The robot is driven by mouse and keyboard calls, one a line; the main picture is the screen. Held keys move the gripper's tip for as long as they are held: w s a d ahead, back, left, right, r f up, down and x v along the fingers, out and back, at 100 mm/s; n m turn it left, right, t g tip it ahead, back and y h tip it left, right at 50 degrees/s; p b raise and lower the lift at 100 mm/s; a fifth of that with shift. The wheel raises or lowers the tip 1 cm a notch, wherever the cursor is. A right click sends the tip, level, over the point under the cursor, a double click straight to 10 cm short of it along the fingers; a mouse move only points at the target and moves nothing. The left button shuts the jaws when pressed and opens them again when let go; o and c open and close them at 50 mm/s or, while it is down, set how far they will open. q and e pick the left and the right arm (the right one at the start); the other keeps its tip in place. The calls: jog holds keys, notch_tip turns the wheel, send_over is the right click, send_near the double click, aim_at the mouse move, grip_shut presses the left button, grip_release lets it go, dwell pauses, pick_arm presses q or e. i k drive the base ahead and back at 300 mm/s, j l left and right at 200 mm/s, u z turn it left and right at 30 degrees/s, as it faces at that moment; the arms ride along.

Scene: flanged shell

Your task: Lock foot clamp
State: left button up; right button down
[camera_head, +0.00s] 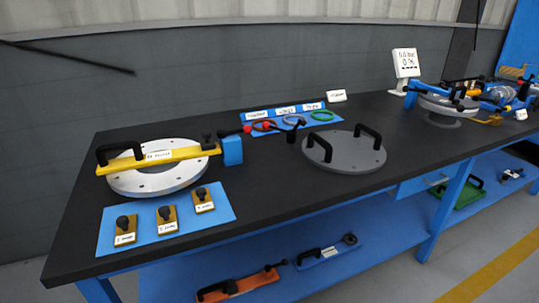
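Neither of my grippers is in view. No part is clearly marked as the foot clamp, so I cannot tell which one it is. At the far right of the bench is a fixture with a grey round flange (447,104), black handles and blue parts (500,93); its details are small and partly cut off by the picture edge. Whether any clamp is locked cannot be seen.
The dark bench top (270,205) holds a grey disc with two handles (344,150), a blue mat with three knobbed gauges (166,214), and a tray of coloured rings (291,120). A display (406,63) stands behind. The lower shelf (365,235) holds tools.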

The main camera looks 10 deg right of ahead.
aim_at(247, 129)
jog(key=i+j+u, duration=0.65)
jog(key=i, duration=0.15)
jog(key=l, duration=0.1)
